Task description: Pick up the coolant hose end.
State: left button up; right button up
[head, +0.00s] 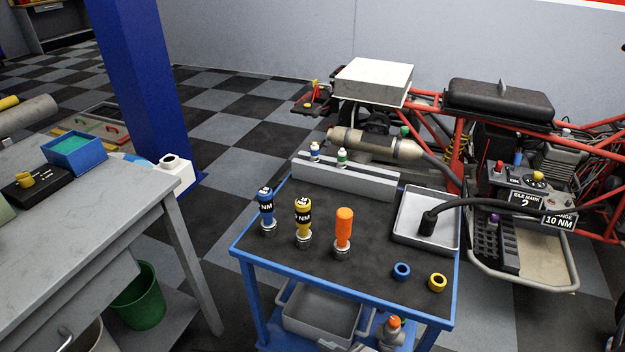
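A black hose (480,201) comes from the stripped quad (500,120) at the right and reaches over the blue cart (300,262). Its thick black end (427,222) stands roughly upright in a shallow white tray (408,236) at the cart's back right. The hose end appears to touch the tray floor. Neither of my grippers shows in the head view.
Blue, yellow and orange-handled tools (343,229) stand on the cart, left of the tray. A blue ring (401,271) and a yellow ring (437,282) lie in front of the tray. A grey bench (90,225) stands left, beside a blue pillar (140,75).

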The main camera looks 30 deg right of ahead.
aim_at(427, 225)
jog(key=z, duration=1.65)
